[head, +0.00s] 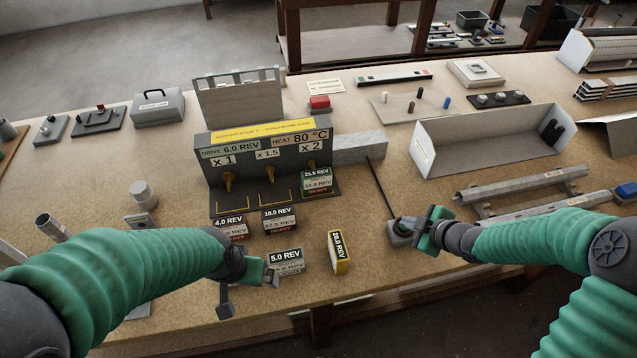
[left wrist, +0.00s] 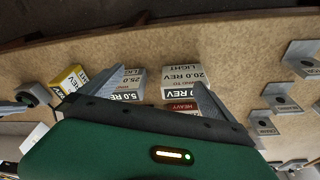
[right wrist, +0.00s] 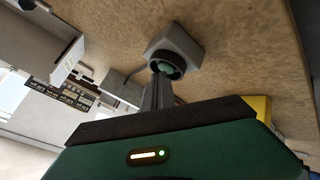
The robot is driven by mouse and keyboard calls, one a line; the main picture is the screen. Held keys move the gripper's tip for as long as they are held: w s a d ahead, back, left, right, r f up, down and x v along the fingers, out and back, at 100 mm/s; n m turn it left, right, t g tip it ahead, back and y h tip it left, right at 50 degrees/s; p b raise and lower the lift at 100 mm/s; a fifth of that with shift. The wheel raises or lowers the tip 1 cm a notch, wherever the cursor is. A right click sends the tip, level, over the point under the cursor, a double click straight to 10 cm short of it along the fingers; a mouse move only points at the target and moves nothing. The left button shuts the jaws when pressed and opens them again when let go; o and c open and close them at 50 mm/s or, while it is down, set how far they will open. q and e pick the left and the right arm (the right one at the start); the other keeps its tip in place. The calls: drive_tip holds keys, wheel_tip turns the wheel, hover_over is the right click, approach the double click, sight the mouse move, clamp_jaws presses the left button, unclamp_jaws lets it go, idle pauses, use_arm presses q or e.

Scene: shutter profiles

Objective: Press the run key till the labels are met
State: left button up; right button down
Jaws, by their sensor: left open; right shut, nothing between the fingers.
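A grey key block (head: 397,239) stands on the bench right of the yellow block. In the right wrist view it shows a dark ring and a green button (right wrist: 167,67). My right gripper (head: 408,227) is shut and empty, its tips at the button; I cannot tell whether they press it. The grey machine (head: 240,163) reads DRIVE 6.0 REV, HEAT 80 °C, with x1, x1.5 and x2 stations. Label blocks read 4.0 REV (head: 230,226), 10.0 REV (head: 279,218), 25.5 REV (head: 318,180), 5.0 REV (head: 286,261) and 20.0 REV (head: 338,251). My left gripper (head: 248,291) is open beside the 5.0 REV block.
A dark cable (head: 381,188) runs between the machine and the key block. A white open tray (head: 480,152) and metal rails (head: 525,185) lie to the right. A red button (head: 319,103) sits behind the machine. The bench's front edge is close to both grippers.

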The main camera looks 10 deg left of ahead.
sight(406, 230)
drive_tip(key=shift+r, duration=0.1)
wheel_tip(406, 230, up, 6)
drive_tip(key=p, duration=0.6)
drive_tip(key=shift+r, duration=0.1)
idle(0.5)
